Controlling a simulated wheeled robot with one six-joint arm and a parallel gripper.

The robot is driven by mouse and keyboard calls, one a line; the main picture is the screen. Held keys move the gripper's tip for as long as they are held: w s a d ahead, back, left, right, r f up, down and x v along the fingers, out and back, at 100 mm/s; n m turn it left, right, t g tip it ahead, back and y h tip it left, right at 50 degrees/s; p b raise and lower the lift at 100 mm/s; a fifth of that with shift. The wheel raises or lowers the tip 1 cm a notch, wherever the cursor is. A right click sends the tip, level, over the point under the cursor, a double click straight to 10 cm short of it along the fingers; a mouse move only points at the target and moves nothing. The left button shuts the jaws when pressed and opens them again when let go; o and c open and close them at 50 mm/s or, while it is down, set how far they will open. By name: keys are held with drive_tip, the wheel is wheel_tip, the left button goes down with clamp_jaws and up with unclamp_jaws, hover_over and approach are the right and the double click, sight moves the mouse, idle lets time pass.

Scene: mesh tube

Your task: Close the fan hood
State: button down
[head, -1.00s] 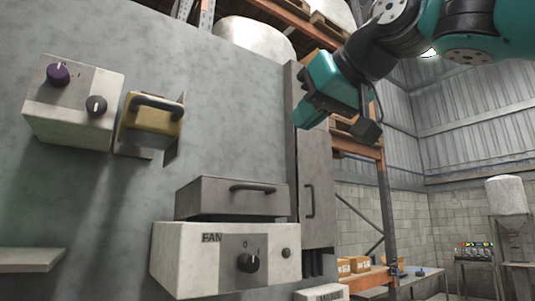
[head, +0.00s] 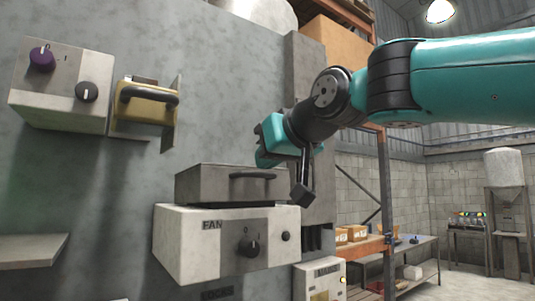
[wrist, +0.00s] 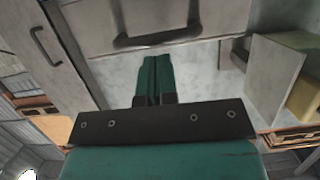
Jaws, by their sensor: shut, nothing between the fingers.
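The fan hood (head: 210,183) is a grey box with a dark bar handle (head: 253,176). It sits just above the white FAN box (head: 190,250) on the grey wall panel. In the wrist view the hood (wrist: 215,14) and its handle (wrist: 155,40) are at the top. My gripper (head: 266,150) is above the hood near its right part, with its fingertips not clearly seen in the head view. The wrist view shows the two teal fingers (wrist: 155,65) together and empty, close to the handle in the picture. Contact cannot be told.
A tall grey door with a handle (wrist: 46,46) shows in the wrist view. Shelving (head: 383,180) stands at right, and a ledge (head: 30,252) juts out at lower left.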

sight(250, 182)
drive_tip(key=shift+f, duration=0.1)
wheel_tip(250, 182, down, 3)
drive_tip(key=b, duration=0.5)
drive_tip(key=shift+r+t, duration=0.2)
drive_tip(key=shift+t, duration=0.2)
drive_tip(key=b, duration=0.2)
drive_tip(key=shift+f+y+b, duration=0.4)
drive_tip(key=shift+d+r+t, duration=0.1)
drive_tip(key=shift+t, duration=0.2)
